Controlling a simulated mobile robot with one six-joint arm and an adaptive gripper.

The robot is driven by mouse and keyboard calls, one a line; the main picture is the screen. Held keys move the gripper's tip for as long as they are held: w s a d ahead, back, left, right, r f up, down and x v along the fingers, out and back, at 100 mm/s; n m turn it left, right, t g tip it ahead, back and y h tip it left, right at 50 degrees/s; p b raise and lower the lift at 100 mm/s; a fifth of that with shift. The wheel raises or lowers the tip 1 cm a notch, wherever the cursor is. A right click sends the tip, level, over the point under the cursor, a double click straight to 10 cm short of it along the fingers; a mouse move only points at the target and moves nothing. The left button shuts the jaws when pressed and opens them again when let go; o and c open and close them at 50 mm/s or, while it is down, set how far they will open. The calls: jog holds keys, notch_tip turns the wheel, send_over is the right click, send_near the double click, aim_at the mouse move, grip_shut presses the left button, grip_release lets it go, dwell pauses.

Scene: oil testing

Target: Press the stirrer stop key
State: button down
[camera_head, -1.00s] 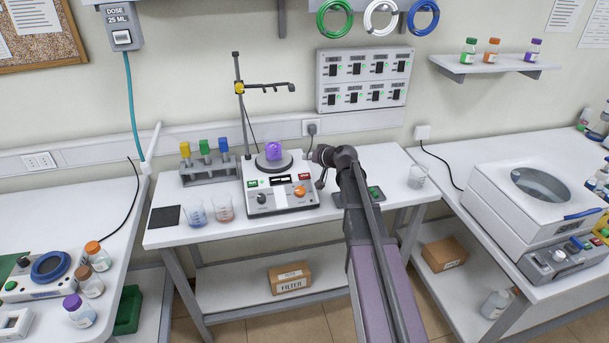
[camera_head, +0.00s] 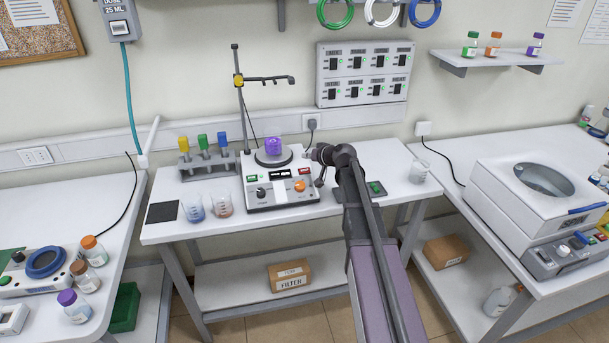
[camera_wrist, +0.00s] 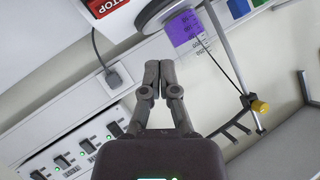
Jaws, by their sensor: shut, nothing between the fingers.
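The stirrer (camera_head: 270,198) is a white box on the middle table, with a round plate on top holding a purple beaker (camera_head: 273,145). Its front panel has a green key (camera_head: 251,179), an orange knob (camera_head: 299,186) and a red key (camera_head: 303,171) at the right. In the wrist view the red stop key (camera_wrist: 103,7) shows at the top left, cut by the frame edge, with "STOP" lettering. My gripper (camera_wrist: 158,66) is shut and empty, with its fingertips apart from the key. In the head view it is near the stirrer's right side, its fingertips hard to make out.
A stand (camera_head: 241,105) with a clamp rises behind the stirrer. A tube rack (camera_head: 208,168) and two beakers (camera_head: 193,208) are to its left. A plug (camera_head: 312,124) with a cable is on the wall behind.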

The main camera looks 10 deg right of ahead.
aim_at(301, 168)
jog(key=shift+w+f+b, duration=0.35)
jog(key=shift+f+b, duration=0.45)
jog(key=shift+f, duration=0.15)
jog(key=shift+w+f+b, duration=0.3)
jog(key=shift+f+b, duration=0.55)
jog(key=shift+f, duration=0.05)
jog(key=shift+w+f+b, duration=0.35)
jog(key=shift+f+b, duration=0.45)
jog(key=shift+f, duration=0.15)
jog(key=shift+f, duration=0.2)
jog(key=shift+w+f+b, duration=0.15)
jog(key=shift+f+b, duration=0.05)
jog(key=shift+b, duration=0.2)
jog(key=shift+w+f+b, duration=0.15)
jog(key=shift+f+b, duration=0.2)
jog(key=shift+b, duration=0.05)
jog(key=shift+r, duration=0.15)
dwell(0.5)
jog(key=shift+s+r+p, duration=0.3)
jog(key=shift+r+p, duration=0.35)
jog(key=shift+p, duration=0.15)
jog(key=shift+s+r+p, duration=0.3)
jog(key=shift+r+p, duration=0.5)
jog(key=shift+s+r+p, duration=0.25)
jog(key=shift+r+p, duration=0.55)
jog(key=shift+s+r+p, duration=0.3)
jog(key=shift+r+p, duration=0.5)
